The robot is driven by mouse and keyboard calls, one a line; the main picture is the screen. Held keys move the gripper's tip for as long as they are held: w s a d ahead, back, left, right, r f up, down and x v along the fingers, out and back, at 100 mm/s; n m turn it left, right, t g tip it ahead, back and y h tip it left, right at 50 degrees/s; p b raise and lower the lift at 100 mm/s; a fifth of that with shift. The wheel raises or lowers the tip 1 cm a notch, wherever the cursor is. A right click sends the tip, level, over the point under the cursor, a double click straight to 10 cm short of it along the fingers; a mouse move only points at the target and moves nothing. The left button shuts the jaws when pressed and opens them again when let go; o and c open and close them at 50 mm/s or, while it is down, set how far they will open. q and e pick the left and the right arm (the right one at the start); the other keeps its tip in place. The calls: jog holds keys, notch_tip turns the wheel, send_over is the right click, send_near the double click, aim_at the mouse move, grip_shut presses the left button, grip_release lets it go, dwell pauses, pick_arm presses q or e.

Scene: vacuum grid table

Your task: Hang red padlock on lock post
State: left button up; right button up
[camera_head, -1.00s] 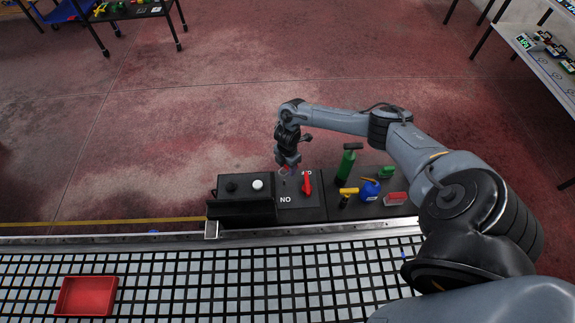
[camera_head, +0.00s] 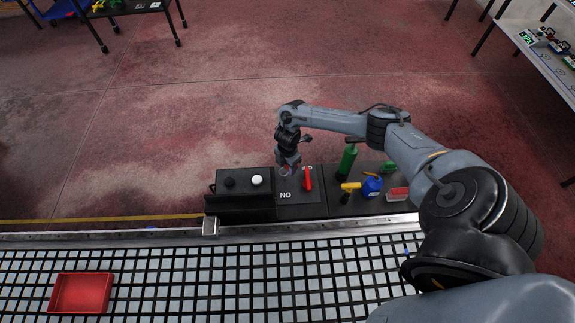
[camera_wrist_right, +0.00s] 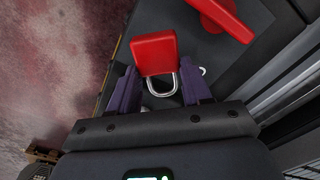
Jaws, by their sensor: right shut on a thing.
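The red padlock (camera_wrist_right: 155,52) is between the fingers of my right gripper (camera_wrist_right: 160,92) in the right wrist view. Its silver shackle (camera_wrist_right: 163,86) shows on the side nearer the palm, between the purple fingers. In the head view my right gripper (camera_head: 287,168) hangs over the left part of the dark "NO" panel (camera_head: 300,199), and the padlock is only a faint red patch there. A small light metal piece (camera_wrist_right: 203,71) shows beside the right finger in the wrist view; I cannot tell whether it is the lock post. My left gripper is not in view.
A red lever (camera_head: 308,179) stands on the panel just right of my gripper. A box with a black and a white knob (camera_head: 257,180) is to its left. Bottles, including a green one (camera_head: 347,161), stand to the right. A red tray (camera_head: 82,291) lies on the grid table (camera_head: 200,270).

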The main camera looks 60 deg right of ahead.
aim_at(287, 168)
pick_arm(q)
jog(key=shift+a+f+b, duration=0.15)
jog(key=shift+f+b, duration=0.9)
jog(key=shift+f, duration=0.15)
pick_arm(e)
jog(key=shift+f, duration=1.55)
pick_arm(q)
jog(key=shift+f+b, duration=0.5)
pick_arm(e)
jog(key=shift+f, duration=0.7)
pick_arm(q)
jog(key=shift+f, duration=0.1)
pick_arm(e)
jog(key=shift+f, duration=0.2)
jog(key=o, duration=1.2)
